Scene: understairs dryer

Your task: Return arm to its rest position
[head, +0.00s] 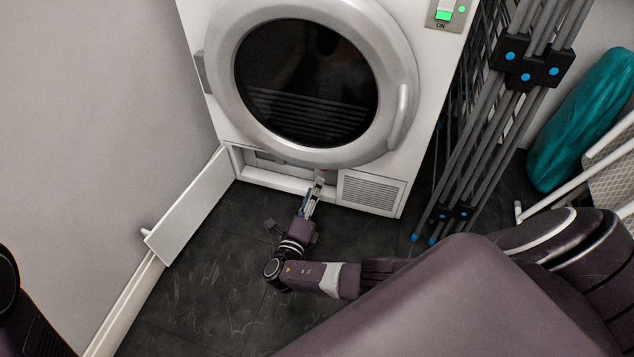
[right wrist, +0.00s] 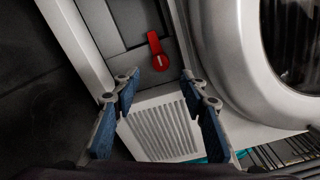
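My right gripper (head: 316,188) is low at the dryer's front, at the open compartment near the floor. In the right wrist view my right gripper (right wrist: 160,86) is open, its two blue-padded fingers wide apart with nothing between them. A red lever (right wrist: 158,52) lies just beyond the fingertips, apart from them, on a grey panel inside the compartment. In the head view the lever is mostly hidden by the gripper. My right arm (head: 320,277) reaches forward, bent, over the dark floor. My left gripper does not show; only a dark part is at the left edge.
The white dryer (head: 225,110) has a round closed door (head: 395,60). Its lower flap (head: 190,205) stands open to the left, near the wall. A vent grille (head: 371,191) is right of the compartment. A folded drying rack (head: 490,100) and teal bundle (head: 580,115) stand at right.

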